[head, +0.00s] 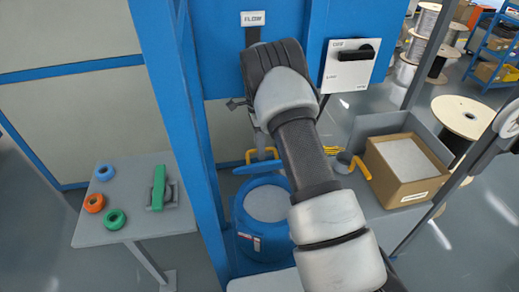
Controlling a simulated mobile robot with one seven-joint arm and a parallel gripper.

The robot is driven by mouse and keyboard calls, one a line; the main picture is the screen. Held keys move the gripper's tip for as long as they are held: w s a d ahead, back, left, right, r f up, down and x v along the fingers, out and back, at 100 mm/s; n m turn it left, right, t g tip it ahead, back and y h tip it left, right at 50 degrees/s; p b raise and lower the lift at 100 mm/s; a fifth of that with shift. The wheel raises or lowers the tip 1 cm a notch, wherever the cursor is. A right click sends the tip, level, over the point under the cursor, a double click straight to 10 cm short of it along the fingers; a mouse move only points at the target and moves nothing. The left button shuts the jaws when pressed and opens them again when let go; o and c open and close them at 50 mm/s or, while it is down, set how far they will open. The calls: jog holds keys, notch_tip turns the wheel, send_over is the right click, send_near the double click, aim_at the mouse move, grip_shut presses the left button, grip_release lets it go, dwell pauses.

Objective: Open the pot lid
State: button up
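A blue round pot (247,232) stands below my arm, its right side hidden by the arm. A pale grey surface shows inside its blue rim. A blue lid-like piece (258,168) with a yellow handle (262,155) shows at the pot's back edge; I cannot tell whether it is attached or how far it is tilted. My gripper (240,104) is mostly hidden behind my wrist, above and behind the pot. Only a small dark part shows, apart from the yellow handle in the picture. Its fingers cannot be made out.
Blue posts (185,130) rise left of the pot. A cardboard box (404,172) of pale material and a grey scoop (345,162) with a yellow handle sit to the right. A switch panel (348,66) hangs above. A side table (132,225) holds coloured rings and a green-topped tool.

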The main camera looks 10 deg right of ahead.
notch_tip(320, 180, up, 7)
jog(key=w, duration=0.1)
jog(key=shift+w+p, duration=0.15)
jog(key=shift+p, duration=0.25)
jog(key=shift+f, duration=0.1)
